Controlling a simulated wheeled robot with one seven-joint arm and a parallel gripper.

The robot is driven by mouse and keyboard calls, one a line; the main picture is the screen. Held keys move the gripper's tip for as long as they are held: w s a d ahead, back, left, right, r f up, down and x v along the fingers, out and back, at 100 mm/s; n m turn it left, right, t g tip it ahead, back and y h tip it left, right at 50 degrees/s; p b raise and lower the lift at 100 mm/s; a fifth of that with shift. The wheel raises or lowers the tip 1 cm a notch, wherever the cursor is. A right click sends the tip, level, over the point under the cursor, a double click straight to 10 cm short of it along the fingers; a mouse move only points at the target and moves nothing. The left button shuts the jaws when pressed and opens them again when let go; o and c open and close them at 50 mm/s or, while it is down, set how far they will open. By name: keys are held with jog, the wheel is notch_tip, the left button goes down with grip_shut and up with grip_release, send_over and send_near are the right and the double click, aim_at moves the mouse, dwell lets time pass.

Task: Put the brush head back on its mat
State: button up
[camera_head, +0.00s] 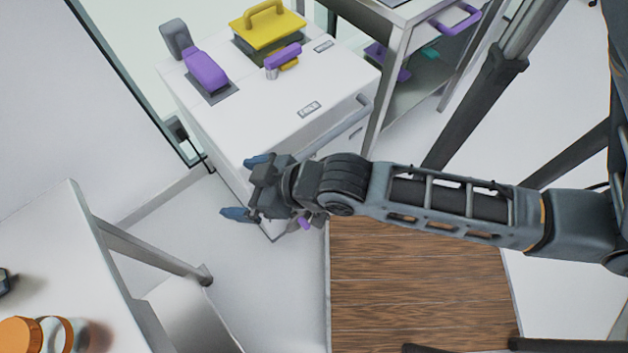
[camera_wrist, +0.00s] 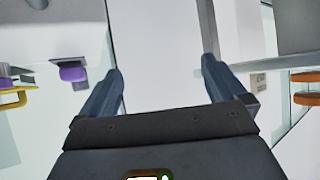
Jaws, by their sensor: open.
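A purple block (camera_head: 207,70) lies on a dark flat mat (camera_head: 219,96) on top of the white cabinet. A shorter purple piece with a silver end (camera_head: 283,56) lies to its right, by a yellow-lidded box. I cannot tell for sure which piece is the brush head. My gripper (camera_head: 246,187) is open and empty, in front of the cabinet's near left corner and apart from both pieces. In the wrist view the open fingers (camera_wrist: 162,66) have nothing between them. A purple piece (camera_wrist: 73,74) shows there at the left.
The yellow-lidded box (camera_head: 267,24) and a grey block (camera_head: 175,38) stand on the cabinet (camera_head: 270,115). A shelf unit stands right of it. A white table (camera_head: 75,240) with orange-topped jars is at lower left. The cabinet top's front is clear.

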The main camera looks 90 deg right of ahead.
jog(key=s+a+r+n+t+y, duration=0.1)
jog(key=s+a+r+t, duration=0.1)
jog(key=s+r, duration=0.4)
jog(key=s+a+r+n+t+y, duration=0.2)
jog(key=s+a+r, duration=0.2)
jog(key=s+r, duration=0.2)
jog(key=shift+s+a+r, duration=0.15)
jog(key=shift+a+r, duration=0.2)
jog(key=shift+r, duration=0.6)
jog(key=shift+c, duration=0.3)
